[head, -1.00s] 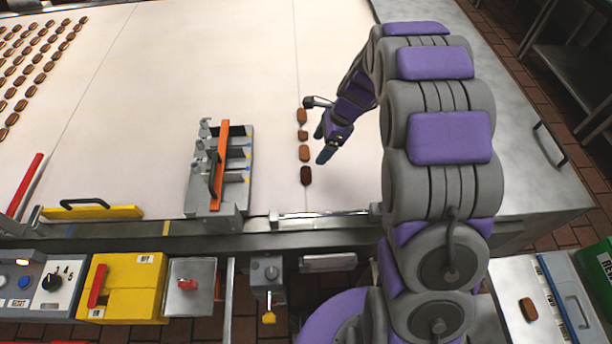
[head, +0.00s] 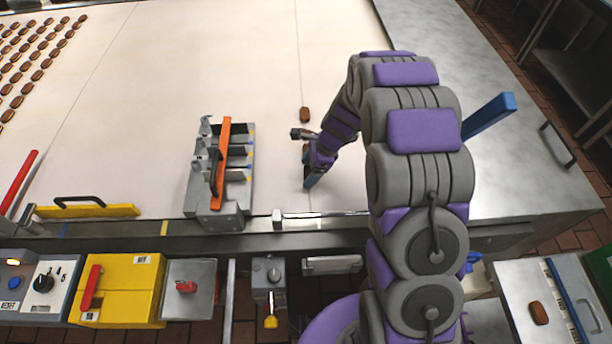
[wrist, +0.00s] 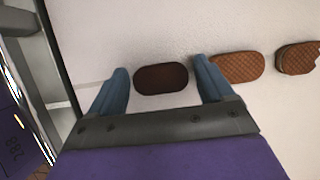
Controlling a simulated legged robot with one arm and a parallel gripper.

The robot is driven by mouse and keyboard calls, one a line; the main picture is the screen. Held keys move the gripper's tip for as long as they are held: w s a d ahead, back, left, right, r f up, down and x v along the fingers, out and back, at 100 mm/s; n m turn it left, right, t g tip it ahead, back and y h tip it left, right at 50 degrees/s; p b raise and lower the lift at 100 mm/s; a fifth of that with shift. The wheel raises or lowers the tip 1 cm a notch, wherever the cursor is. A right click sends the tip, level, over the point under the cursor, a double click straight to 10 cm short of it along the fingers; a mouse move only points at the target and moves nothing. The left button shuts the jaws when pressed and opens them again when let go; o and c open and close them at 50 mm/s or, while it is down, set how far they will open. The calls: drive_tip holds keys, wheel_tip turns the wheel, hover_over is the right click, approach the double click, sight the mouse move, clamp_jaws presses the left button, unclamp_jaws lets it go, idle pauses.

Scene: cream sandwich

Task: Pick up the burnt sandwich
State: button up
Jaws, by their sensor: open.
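The burnt sandwich (wrist: 161,79), darker than the others, lies flat on the pale belt in the wrist view, between my two blue fingers. A gap shows on each side of it. My gripper (wrist: 161,67) is open and empty; in the head view it (head: 308,172) is over the near end of the sandwich row and hides the burnt one. A lighter brown sandwich (wrist: 237,67) lies just right of the right finger, and another (wrist: 298,56) lies farther right. In the head view one brown sandwich (head: 305,115) shows beyond my gripper.
A grey metal fixture (head: 222,170) with an orange bar stands left of my gripper. A metal rail (head: 320,221) runs along the belt's front edge. Rows of sandwiches (head: 35,60) lie far left. A single sandwich (head: 539,313) sits at the lower right.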

drive_tip(key=shift+d, duration=0.6)
drive_tip(key=shift+c, duration=0.4)
drive_tip(key=shift+d, duration=0.1)
drive_tip(key=c, duration=0.7)
drive_tip(key=shift+a, duration=0.25)
drive_tip(key=shift+r, duration=0.1)
